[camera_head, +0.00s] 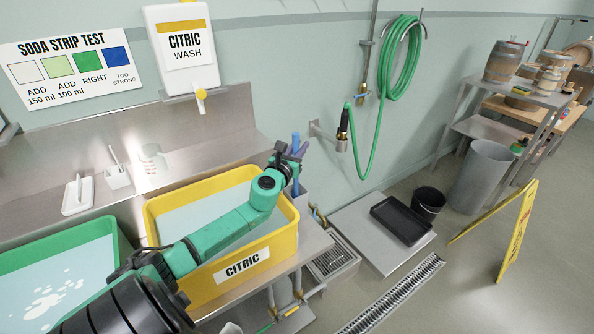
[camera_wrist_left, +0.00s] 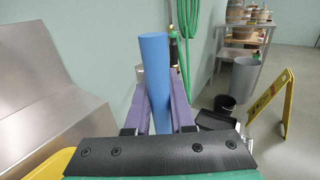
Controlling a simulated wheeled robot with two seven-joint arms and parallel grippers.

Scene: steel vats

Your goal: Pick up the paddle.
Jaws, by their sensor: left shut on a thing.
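The paddle shows as a blue round handle (camera_head: 296,140), upright near the right end of the yellow citric tub. My left gripper (camera_head: 300,152), with purple fingers, is shut on this handle. In the left wrist view the blue handle (camera_wrist_left: 156,75) stands between the two purple fingers, its top end above them. A short blue stretch shows below the gripper in the head view. The paddle's lower end is hidden behind the tub and counter. My right gripper is not in view.
The yellow tub (camera_head: 285,240) holds pale liquid under my left arm. A green tub (camera_head: 105,228) stands left of it. A green hose (camera_head: 400,65) hangs on the wall. A black tray (camera_head: 400,220), black bucket (camera_head: 428,203) and yellow floor sign (camera_head: 517,235) stand to the right.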

